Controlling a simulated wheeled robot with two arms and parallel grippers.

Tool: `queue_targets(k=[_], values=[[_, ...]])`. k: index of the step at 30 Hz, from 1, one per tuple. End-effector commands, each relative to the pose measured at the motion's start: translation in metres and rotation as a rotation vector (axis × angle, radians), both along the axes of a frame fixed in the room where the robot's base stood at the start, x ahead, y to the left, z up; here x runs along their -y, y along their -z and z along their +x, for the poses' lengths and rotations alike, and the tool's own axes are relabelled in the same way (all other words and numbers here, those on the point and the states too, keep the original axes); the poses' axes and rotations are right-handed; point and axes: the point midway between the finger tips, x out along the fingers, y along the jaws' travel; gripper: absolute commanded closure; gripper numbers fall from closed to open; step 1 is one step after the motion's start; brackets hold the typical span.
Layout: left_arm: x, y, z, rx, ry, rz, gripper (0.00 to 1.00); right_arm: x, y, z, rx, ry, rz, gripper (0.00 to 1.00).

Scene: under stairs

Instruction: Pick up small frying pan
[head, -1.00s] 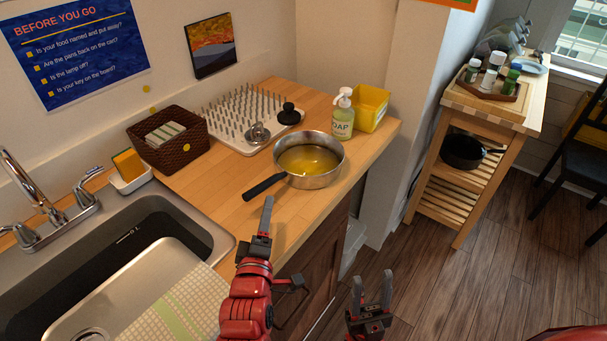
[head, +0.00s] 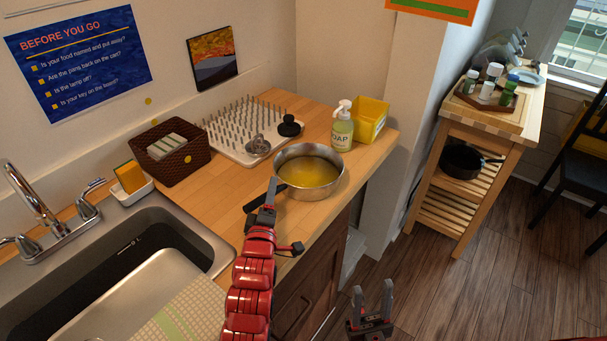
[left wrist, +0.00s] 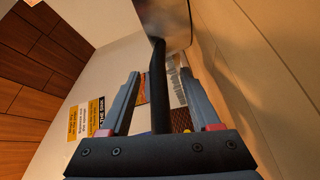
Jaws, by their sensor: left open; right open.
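A small steel pan (head: 333,184) with yellow contents and a black handle (head: 252,205) stands on the wooden counter, its handle pointing left toward the sink. My left gripper (head: 270,190) is open at this handle and hides part of it in the head view. In the left wrist view the handle (left wrist: 158,95) runs between the two spread fingers (left wrist: 160,74), apart from both, with the pan's steel side (left wrist: 170,15) above. A black frying pan (head: 461,163) sits on the cart's shelf. My right gripper (head: 372,300) is open and empty, low in front of the counter.
Behind the steel pan are a drying rack (head: 235,132), a soap bottle (head: 342,130) and a yellow box (head: 371,118). A brown basket (head: 183,163) and the sink (head: 130,235) lie to the left. The wooden cart (head: 487,140) is at the right, with open floor (head: 480,285) before it.

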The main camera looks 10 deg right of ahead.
Motion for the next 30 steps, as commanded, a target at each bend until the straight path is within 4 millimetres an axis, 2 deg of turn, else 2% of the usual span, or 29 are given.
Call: queue_targets(k=[4, 12, 15, 30], values=[[0.0, -0.0001, -0.0003, 0.001, 0.0, 0.0, 0.37, 0.0, 0.0004, 0.0, 0.0, 0.0, 0.0, 0.5], [0.0001, -0.0005, -0.0004, 0.002, 0.001, 0.0, 0.85, 0.0, 0.0004, 0.0, 0.0, 0.0, 0.0, 0.5], [0.0001, -0.0005, -0.0005, 0.002, 0.001, 0.0, 1.0, 0.0, 0.0004, 0.0, 0.0, 0.0, 0.0, 0.5], [0.0002, 0.0001, -0.0005, 0.001, 0.0, 0.0, 1.0, 0.0, 0.0004, 0.0, 0.0, 0.0, 0.0, 0.5]])
